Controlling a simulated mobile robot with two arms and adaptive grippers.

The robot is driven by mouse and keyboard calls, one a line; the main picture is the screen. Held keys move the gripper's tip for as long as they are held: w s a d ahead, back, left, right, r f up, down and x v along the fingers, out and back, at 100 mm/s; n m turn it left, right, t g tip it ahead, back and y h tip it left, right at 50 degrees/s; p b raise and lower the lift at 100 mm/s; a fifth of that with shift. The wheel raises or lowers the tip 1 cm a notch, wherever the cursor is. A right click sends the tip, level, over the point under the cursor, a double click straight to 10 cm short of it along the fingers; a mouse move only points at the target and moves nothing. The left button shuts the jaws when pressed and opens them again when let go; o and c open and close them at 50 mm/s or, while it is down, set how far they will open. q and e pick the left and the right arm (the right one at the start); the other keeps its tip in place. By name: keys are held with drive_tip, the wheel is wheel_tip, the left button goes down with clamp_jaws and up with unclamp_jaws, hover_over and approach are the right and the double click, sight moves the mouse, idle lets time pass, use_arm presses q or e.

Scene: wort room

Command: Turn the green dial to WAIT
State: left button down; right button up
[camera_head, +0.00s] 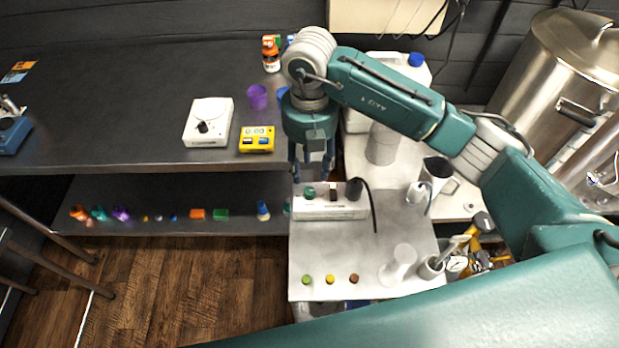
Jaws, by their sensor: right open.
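The green dial (309,192) stands on top of a white control box (335,212), near the box's left end. A black switch and a black knob (354,187) are on the same box, to the right of the dial. The marks around the dial are too small to read, so I cannot tell where it points. My right gripper (311,177) points down just above the dial. Its fingers are open and apart, one towards each side of the dial, with nothing visible between them. I cannot tell whether they touch it. My left gripper is not in view.
The box stands on a light metal table (335,250) with green, yellow and brown buttons (330,279) in front. A clear cup (398,265) and a steel jug (432,180) are to the right. The dark bench (120,100) holds a white device (208,121) and a yellow box (257,140).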

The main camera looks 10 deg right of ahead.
drive_tip(key=shift+r, duration=1.65)
drive_tip(key=shift+f, duration=0.1)
